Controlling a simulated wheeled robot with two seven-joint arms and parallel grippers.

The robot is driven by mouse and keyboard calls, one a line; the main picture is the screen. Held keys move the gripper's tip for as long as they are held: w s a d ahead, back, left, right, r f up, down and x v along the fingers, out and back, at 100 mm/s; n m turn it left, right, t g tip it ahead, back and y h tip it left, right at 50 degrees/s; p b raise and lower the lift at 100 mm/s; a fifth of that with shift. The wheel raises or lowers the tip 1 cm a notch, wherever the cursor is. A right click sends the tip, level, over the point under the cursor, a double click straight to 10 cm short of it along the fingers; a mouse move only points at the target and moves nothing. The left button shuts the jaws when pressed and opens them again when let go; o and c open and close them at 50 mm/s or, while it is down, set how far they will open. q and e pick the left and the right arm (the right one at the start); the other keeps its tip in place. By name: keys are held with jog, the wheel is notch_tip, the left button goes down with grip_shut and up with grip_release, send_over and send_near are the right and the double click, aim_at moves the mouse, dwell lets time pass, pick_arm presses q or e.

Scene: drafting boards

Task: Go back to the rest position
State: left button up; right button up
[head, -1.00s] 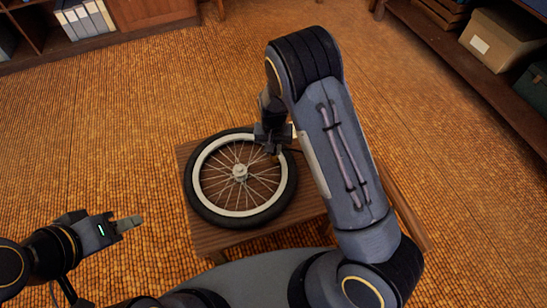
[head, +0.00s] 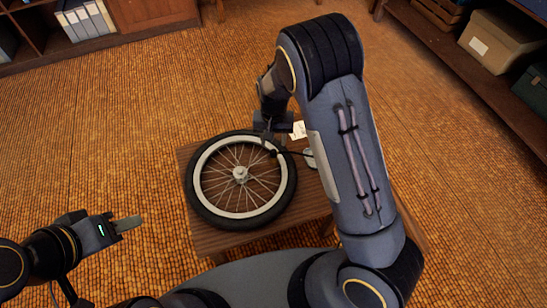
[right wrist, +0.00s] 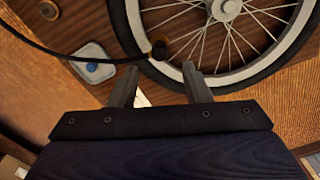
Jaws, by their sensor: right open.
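My right gripper (head: 272,142) is over the back right edge of a spoked wheel (head: 200,205), with the forearm hiding part of the table to the right. In the right wrist view its two fingers (right wrist: 160,76) are apart with nothing between them, and the wheel rim (right wrist: 240,80) lies beyond the tips. A black hose (right wrist: 50,52) ends near a dark fitting with an orange-brown end (right wrist: 158,46) at the rim. My left gripper (head: 128,223) is at the left, away from the table; whether its fingers are apart is unclear.
The wheel lies flat on a small wooden table (head: 215,241). A white piece with a blue button (right wrist: 93,62) lies on it beside the hose. A white card (head: 298,130) shows near the right gripper. Shelves with a cardboard box (head: 498,40) stand at the right. The floor at left is clear.

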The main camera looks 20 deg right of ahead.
jog(key=shift+r, duration=0.6)
jog(key=shift+d+r, duration=0.1)
jog(key=shift+r, duration=0.05)
jog(key=s+d+r+t+y, duration=0.1)
jog(key=s+d+r+y, duration=0.1)
jog(key=s+r, duration=0.5)
jog(key=s+d+r+t+y, duration=0.1)
jog(key=s+d+r+y, duration=0.15)
jog(key=s+r, duration=0.45)
jog(key=s+d+r+n+t, duration=0.2)
jog(key=s+r+t, duration=0.3)
jog(key=s, duration=0.8)
notch_tip(320, 180, up, 16)
jog(key=g+p, duration=0.1)
jog(key=p, duration=1.3)
jog(key=shift+a+f+h+p, duration=0.15)
jog(key=shift+f+h+p, duration=0.05)
jog(key=shift+h+p, duration=0.15)
